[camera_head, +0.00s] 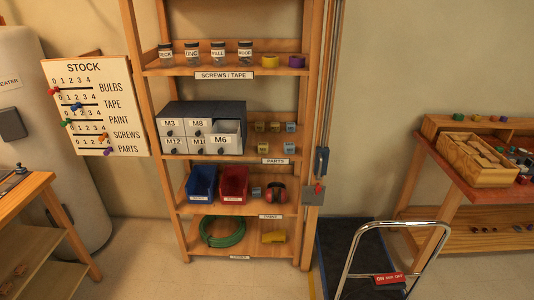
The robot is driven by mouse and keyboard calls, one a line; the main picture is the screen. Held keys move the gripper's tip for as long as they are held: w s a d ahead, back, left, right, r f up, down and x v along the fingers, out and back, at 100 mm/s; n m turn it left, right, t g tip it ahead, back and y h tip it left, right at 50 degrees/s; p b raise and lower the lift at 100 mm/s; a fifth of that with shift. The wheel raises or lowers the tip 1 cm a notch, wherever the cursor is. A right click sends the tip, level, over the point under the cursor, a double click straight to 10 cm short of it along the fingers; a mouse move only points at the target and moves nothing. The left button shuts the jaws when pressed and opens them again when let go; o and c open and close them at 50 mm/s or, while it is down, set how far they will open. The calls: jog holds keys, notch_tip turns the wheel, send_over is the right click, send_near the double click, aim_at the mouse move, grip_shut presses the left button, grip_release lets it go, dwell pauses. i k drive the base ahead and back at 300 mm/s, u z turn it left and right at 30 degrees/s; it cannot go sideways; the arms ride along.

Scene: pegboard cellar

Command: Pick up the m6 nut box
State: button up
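A grey drawer cabinet (204,108) stands on the shelf marked PARTS of the wooden rack. Its drawer labelled M6 (222,147) is pulled out at the lower right, and what is in it cannot be made out. Drawers labelled M3, M8 and M12 look shut. Several small yellowish and blue boxes (261,127) stand right of the cabinet on the same shelf. Their labels are too small to read, so I cannot tell which is the m6 nut box. My gripper is not in view.
A blue bin (201,184) and a red bin (234,184) sit one shelf below. A hand truck or cart with a chrome handle (372,228) stands at the front right. A wooden bench (22,190) is at the left. Floor before the rack is clear.

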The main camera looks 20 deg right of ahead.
aim_at(263, 147)
jog(key=k, duration=1.15)
jog(key=u, duration=0.6)
jog(key=i, duration=1)
jog(key=u, duration=0.35)
jog(key=i, duration=1.35)
jog(key=z, duration=0.4)
